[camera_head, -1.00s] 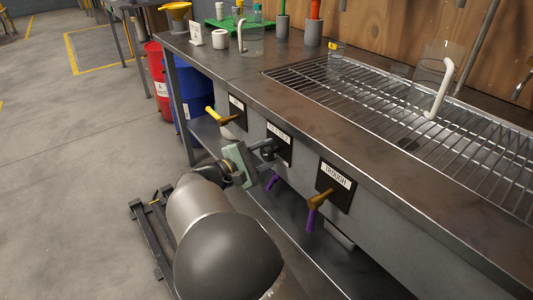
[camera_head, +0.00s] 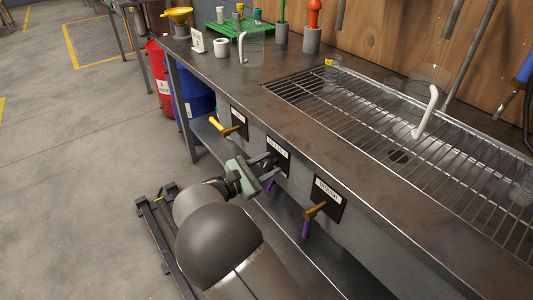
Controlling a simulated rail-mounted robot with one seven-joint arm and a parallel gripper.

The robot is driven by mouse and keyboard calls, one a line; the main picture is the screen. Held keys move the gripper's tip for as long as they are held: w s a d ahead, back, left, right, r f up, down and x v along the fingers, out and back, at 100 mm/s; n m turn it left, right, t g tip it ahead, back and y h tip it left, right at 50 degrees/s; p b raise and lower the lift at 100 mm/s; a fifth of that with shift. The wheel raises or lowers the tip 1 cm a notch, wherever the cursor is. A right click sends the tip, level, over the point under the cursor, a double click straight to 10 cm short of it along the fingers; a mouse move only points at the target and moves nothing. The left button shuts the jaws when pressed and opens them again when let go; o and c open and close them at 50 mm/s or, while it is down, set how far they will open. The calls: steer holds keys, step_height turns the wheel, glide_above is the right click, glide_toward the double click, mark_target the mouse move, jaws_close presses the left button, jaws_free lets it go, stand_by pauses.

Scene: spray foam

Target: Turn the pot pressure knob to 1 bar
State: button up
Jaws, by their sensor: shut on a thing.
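A row of black plates with white labels is on the front of the metal bench. My gripper (camera_head: 272,164) is at the middle plate (camera_head: 285,156), its fingers shut on the middle knob, which the fingers mostly hide. A purple handle end (camera_head: 271,186) shows just below the fingers. The left valve has a yellow handle (camera_head: 216,124) pointing up and left. The right valve has a brass body (camera_head: 316,210) and a purple handle (camera_head: 306,229) pointing down. The label texts are too small to read surely, so I cannot tell which is the pot pressure knob.
The bench top (camera_head: 230,73) carries a metal grate (camera_head: 390,120), a clear jug with a white handle (camera_head: 426,105), a white cup (camera_head: 221,47) and a green rack (camera_head: 235,30).

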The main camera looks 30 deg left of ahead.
steer(key=n+p, duration=0.4)
steer(key=p, duration=0.1)
steer(key=shift+r+n, duration=0.2)
steer(key=shift+n, duration=0.1)
steer(key=shift+f+n+p, duration=0.2)
steer(key=shift+n+p, duration=1.4)
steer(key=shift+n, duration=0.7)
steer(key=o, duration=1)
steer(key=v, duration=1.7)
steer(key=shift+s+b, duration=0.25)
steer(key=shift+b, duration=0.15)
steer(key=shift+a, duration=0.1)
